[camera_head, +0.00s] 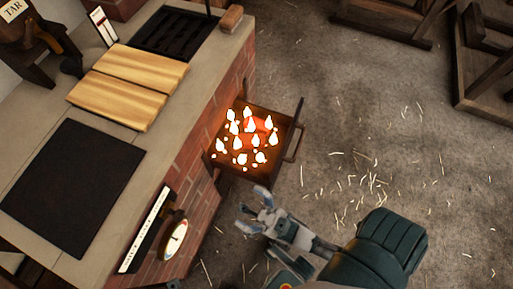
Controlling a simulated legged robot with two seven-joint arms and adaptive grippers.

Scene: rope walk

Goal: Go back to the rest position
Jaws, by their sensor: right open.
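My right gripper (253,208) is in the lower middle of the head view, at the end of my dark green and grey arm. Its fingers are spread and nothing is between them. It is just below, in the picture, an open firebox drawer (213,160) that holds glowing coals with small flames (245,135). I cannot tell whether the fingers touch the drawer; a narrow gap seems to show. My left gripper is not in view.
A brick stove counter (205,125) fills the left, with wooden boards (140,65), a dark plate (75,185), a grate (175,32) and a tar pot (25,25). A dial gauge (175,240) is on its front. Straw-strewn floor (350,110) is open at right; wooden frames (400,20) stand behind.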

